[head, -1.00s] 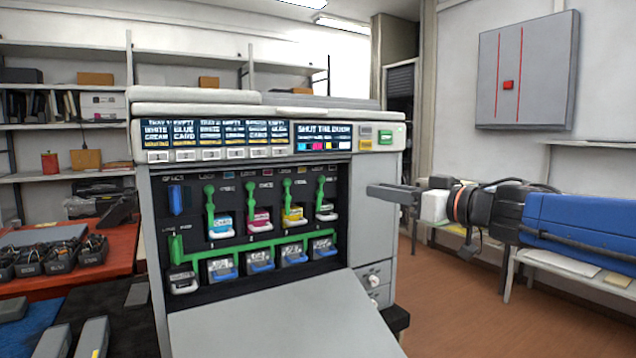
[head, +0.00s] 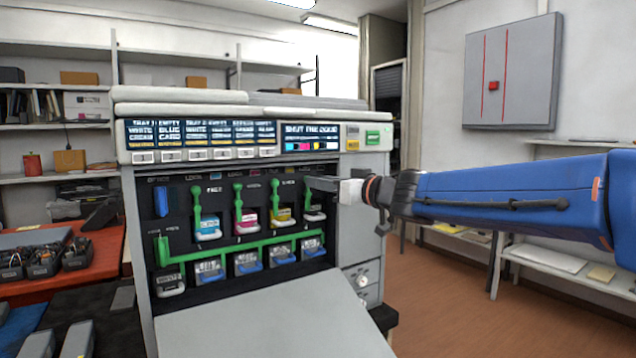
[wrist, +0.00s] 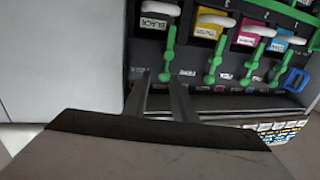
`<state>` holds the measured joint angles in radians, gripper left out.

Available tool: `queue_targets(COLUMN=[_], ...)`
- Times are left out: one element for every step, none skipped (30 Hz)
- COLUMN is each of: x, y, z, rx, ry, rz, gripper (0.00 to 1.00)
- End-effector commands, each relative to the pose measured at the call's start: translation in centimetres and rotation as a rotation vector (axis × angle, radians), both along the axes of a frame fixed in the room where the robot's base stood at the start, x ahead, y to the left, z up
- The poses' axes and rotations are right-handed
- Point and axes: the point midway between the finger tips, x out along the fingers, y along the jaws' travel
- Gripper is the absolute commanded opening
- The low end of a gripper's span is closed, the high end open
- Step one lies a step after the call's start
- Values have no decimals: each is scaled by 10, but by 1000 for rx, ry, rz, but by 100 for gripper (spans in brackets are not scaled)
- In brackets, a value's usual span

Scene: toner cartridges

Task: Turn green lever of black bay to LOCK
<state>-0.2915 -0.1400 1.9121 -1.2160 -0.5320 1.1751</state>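The black bay is the rightmost upper bay in the head view, with its black-labelled cartridge (head: 314,214). Its green lever (head: 306,199) stands upright, its top partly hidden by my gripper (head: 320,184). The wrist view shows the bay upside down: the lever (wrist: 169,48) hangs toward my gripper (wrist: 159,78), and the cartridge label (wrist: 153,23) is beside it. My gripper is open, its two fingers apart with the lever's knob between or just beyond the tips. I cannot tell whether they touch it.
The other green levers (head: 239,205) stand to the left in the head view, with yellow, magenta and cyan cartridges. A green bar (head: 240,244) runs below them. The open front door (head: 262,325) lies below the bays. The printer's right wall (head: 352,240) is close to my gripper.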

Motion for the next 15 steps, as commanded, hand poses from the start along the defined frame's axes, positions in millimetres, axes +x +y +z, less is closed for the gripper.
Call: queue_targets(x=[4,6,8,9,10,11,12,12,12,12,12,12,12,12,12], y=[4,6,8,9,10,11,12,12,12,12,12,12,12,12,12], z=[-1,-1,-1,-1,0,0,0,0,0,0,0,0,0,0,0], rx=[0,1,0,0,0,0,0,0,0,0,0,0,0,0,0], ry=[1,2,1,1,1,0,0,0,0,0,0,0,0,0,0], rz=[1,0,0,0,0,0,0,0,0,-1,-1,-1,-1,-1,-1], gripper=[24,24,24,24,24,24,24,24,24,24,24,24,24,24,24])
